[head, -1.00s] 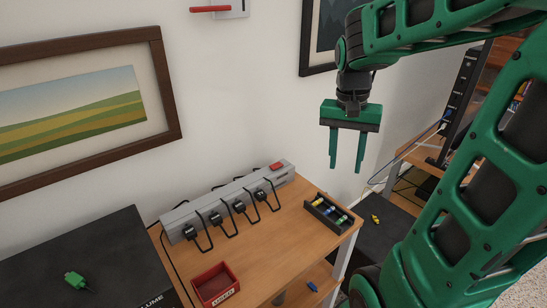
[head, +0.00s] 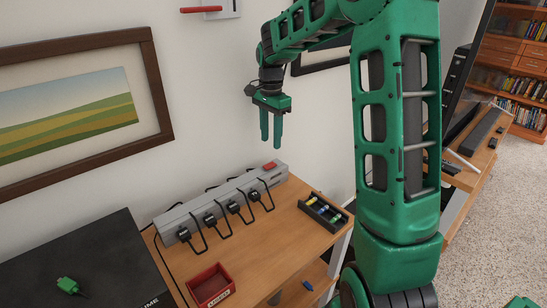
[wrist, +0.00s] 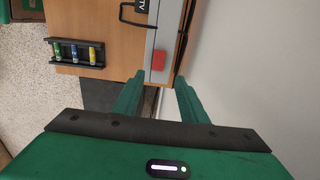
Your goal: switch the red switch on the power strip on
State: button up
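The grey power strip (head: 222,205) lies along the back of the wooden table against the wall, with several black plugs in it. Its red switch (head: 269,165) is at the strip's right end. In the wrist view the red switch (wrist: 158,61) shows just beyond and between my fingertips. My gripper (head: 271,142) points down above the switch end of the strip, apart from it. Its two green fingers (wrist: 160,80) are spread with nothing between them. Whether the switch is on or off cannot be told.
A black tray with small coloured batteries (head: 323,212) sits at the table's right edge. A red box (head: 210,285) stands at the front left. Black cords loop in front of the strip. A red-handled wall lever (head: 201,9) is above.

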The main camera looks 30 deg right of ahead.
aim_at(271, 163)
notch_tip(271, 163, down, 8)
jog(key=shift+f, duration=0.15)
jog(key=shift+c, duration=0.3)
grip_shut()
